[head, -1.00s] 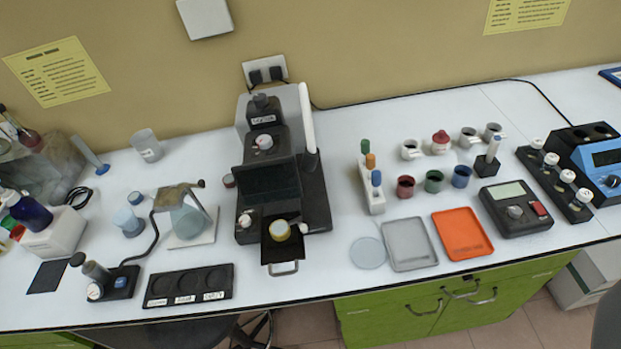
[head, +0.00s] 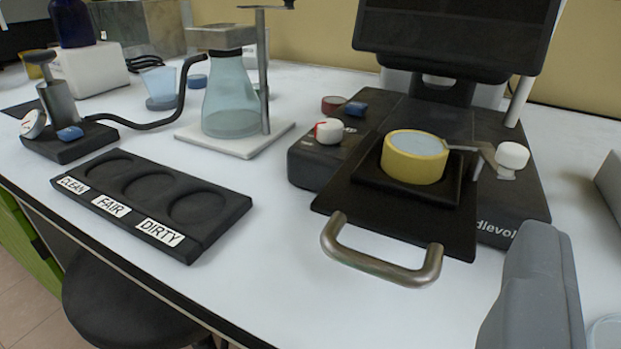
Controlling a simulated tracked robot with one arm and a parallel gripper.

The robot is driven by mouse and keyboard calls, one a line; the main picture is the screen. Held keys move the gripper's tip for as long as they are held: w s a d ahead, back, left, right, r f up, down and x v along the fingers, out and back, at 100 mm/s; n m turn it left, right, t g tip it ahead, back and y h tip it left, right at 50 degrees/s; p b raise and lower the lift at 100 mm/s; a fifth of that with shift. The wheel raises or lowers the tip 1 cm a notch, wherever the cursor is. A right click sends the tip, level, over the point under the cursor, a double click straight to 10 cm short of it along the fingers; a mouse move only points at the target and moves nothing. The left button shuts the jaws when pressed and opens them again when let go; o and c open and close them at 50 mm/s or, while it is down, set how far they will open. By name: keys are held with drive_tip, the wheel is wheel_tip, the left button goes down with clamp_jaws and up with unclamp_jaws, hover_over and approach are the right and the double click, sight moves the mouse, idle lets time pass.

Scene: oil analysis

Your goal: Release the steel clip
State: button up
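The steel clip (head: 487,156) is a thin bent metal strip on the right of the black stage (head: 452,222). Its tip reaches the right side of the rim of a yellow-ringed dish (head: 416,168) with a pale grey-blue face. A white knob (head: 512,155) stands at the clip's right end. Whether the tip presses on the rim or only sits beside it is hard to tell. Part of my gripper (head: 537,290), a grey shape, shows at the lower right, in front of and below the clip and apart from it. Its fingertips cannot be made out.
A steel handle (head: 378,262) juts from the stage's front. A red-marked white knob (head: 329,131) is left of the dish. A black CLEAN/FAIR/DIRTY tray (head: 222,222), a flask (head: 231,95) on a stand and a hand pump (head: 58,120) stand further left. White bench at front centre is clear.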

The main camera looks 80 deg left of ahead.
sight(514, 155)
drive_tip(key=shift+g+y, duration=0.4)
drive_tip(key=shift+y, duration=0.1)
drive_tip(key=p+x, duration=0.1)
drive_tip(key=x, duration=0.3)
drive_tip(key=s+f+p+x, duration=0.1)
drive_tip(key=p+x, duration=0.1)
drive_tip(key=x, duration=0.3)
drive_tip(key=a+p+x, duration=0.1)
drive_tip(key=x, duration=0.4)
drive_tip(key=shift+s+f+p, duration=0.2)
drive_tip(key=shift+f+p, duration=0.15)
drive_tip(key=shift+f, duration=0.05)
